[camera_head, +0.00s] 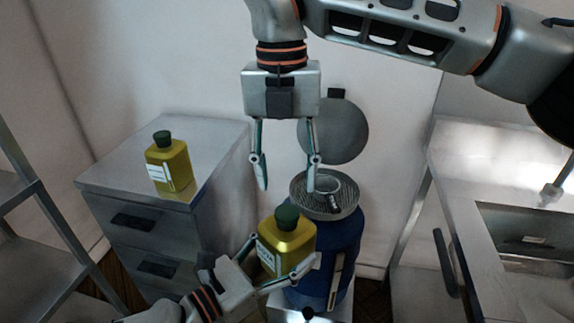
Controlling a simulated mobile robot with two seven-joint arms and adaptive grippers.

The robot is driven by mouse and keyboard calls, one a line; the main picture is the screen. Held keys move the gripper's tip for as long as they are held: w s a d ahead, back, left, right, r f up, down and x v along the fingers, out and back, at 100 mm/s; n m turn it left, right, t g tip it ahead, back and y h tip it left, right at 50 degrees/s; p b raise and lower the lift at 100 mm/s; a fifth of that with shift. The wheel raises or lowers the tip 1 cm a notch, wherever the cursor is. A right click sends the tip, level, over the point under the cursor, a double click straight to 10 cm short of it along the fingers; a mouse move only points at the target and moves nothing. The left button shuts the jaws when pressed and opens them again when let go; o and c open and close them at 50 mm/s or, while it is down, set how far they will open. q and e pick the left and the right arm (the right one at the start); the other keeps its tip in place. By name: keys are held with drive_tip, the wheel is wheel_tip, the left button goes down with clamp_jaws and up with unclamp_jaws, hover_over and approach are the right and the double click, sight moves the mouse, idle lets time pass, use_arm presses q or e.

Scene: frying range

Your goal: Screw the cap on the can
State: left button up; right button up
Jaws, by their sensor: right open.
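A yellow can (284,248) with a white label stands roughly upright in front of the blue drum. A dark green cap (287,217) sits on its top; I cannot tell how tightly. My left gripper (283,254) comes from the lower left, with its fingers on both sides of the can, and holds it. My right gripper (288,188) points down, open and empty, with its fingertips above the cap and apart from it. A second yellow can (169,166) with a green cap stands on the metal drawer cabinet (215,140).
The blue drum (343,236) has a grey grated top (345,204) with a ring on it, close behind the can. A round grey lid (340,140) stands up behind it. A metal counter (465,160) with a sink is at right, a shelf rack (40,240) at left.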

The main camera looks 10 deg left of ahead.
sight(287, 211)
drive_tip(key=n, duration=0.5)
drive_tip(key=shift+r+n, duration=0.25)
drive_tip(key=shift+n, duration=0.05)
drive_tip(key=n, duration=0.6)
drive_tip(key=shift+d+r, duration=0.1)
drive_tip(key=shift+r, duration=0.2)
drive_tip(key=shift+f, duration=0.15)
drive_tip(key=shift+w+f, duration=0.1)
drive_tip(key=shift+f, duration=3.8)
